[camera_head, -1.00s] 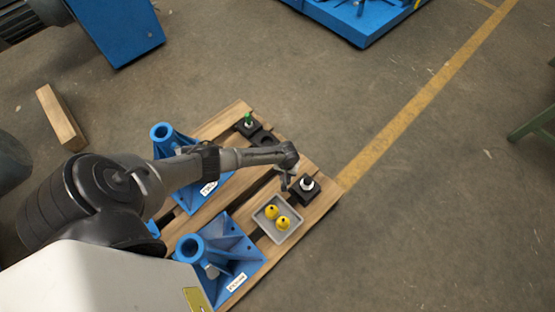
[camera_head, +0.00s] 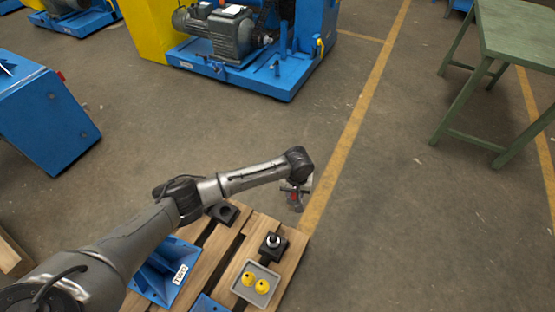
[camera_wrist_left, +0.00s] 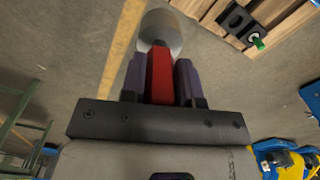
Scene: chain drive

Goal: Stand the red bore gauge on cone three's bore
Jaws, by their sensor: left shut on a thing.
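My left gripper (camera_head: 297,192) is shut on the red bore gauge (camera_head: 293,197), beyond the far edge of the pallet. In the left wrist view the gauge (camera_wrist_left: 160,76) is upright between the two dark fingers (camera_wrist_left: 160,82), and a rounded grey end (camera_wrist_left: 161,30) shows past them. A corner of another blue stand (camera_head: 207,304) shows at the bottom edge. Neither bore shows, and I cannot tell which stand is cone three. My right gripper is not in view.
The wooden pallet (camera_head: 217,245) carries a grey tray (camera_head: 240,291) with two yellow pieces, a black block (camera_head: 280,252) with a light plug, and another black block (camera_head: 222,213). In the wrist view, a green-topped piece (camera_wrist_left: 257,42) stands in a block.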

